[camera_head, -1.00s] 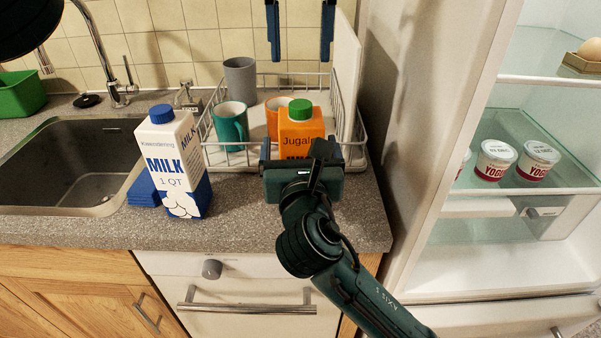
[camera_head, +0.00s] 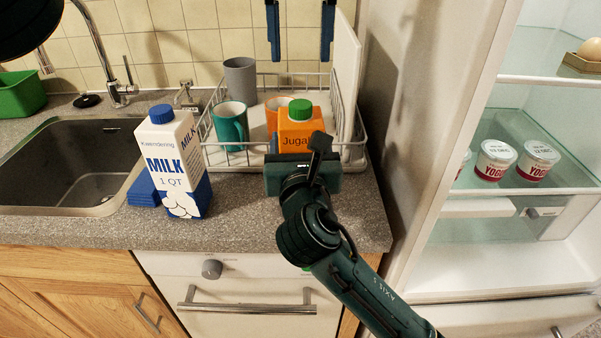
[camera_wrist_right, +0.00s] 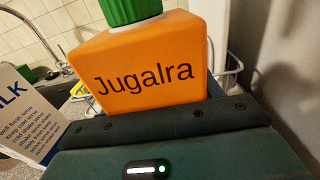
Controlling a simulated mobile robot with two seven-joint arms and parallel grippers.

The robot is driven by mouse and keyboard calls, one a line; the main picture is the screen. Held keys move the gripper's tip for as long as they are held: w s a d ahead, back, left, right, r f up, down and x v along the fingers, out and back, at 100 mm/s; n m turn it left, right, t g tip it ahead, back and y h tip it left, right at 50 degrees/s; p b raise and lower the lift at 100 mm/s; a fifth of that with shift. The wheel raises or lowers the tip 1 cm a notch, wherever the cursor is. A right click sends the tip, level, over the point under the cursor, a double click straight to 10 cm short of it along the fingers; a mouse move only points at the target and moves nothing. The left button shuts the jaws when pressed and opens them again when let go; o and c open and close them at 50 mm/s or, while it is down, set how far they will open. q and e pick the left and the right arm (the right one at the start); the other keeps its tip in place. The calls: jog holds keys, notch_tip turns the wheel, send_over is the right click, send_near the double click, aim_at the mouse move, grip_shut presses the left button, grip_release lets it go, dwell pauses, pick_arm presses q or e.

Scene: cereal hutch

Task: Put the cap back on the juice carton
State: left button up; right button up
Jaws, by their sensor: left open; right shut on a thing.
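The orange juice carton (camera_head: 292,128) stands upright at the front of the dish rack, its lower part hidden by my right gripper (camera_head: 302,158). The green cap (camera_head: 300,110) sits on top of the carton and looks upright; its seating cannot be judged. In the right wrist view the carton (camera_wrist_right: 150,75) fills the middle, with the cap (camera_wrist_right: 130,8) cut off by the top edge. My right gripper is shut on the carton low down, its fingertips mostly hidden. My left gripper (camera_head: 300,55) hangs open and empty above and behind the carton, fingers pointing down.
A milk carton (camera_head: 175,165) with a blue cap stands left of the juice. The dish rack (camera_head: 208,158) holds a teal mug (camera_head: 230,125), a grey cup (camera_head: 240,78) and a white board (camera_head: 345,75). The sink (camera_head: 75,168) is at left; the open fridge (camera_head: 430,150) is at right.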

aim_at(300, 104)
jog(key=c, duration=0.7)
pick_arm(q)
jog(key=shift+n, duration=0.9)
pick_arm(e)
grip_shut()
pick_arm(q)
jog(key=n, duration=0.5)
jog(key=shift+n, duration=0.3)
jog(key=n, duration=0.6)
jog(key=shift+f, duration=0.15)
jog(key=shift+f, duration=3.9)
jog(key=shift+c, duration=0.2)
grip_shut()
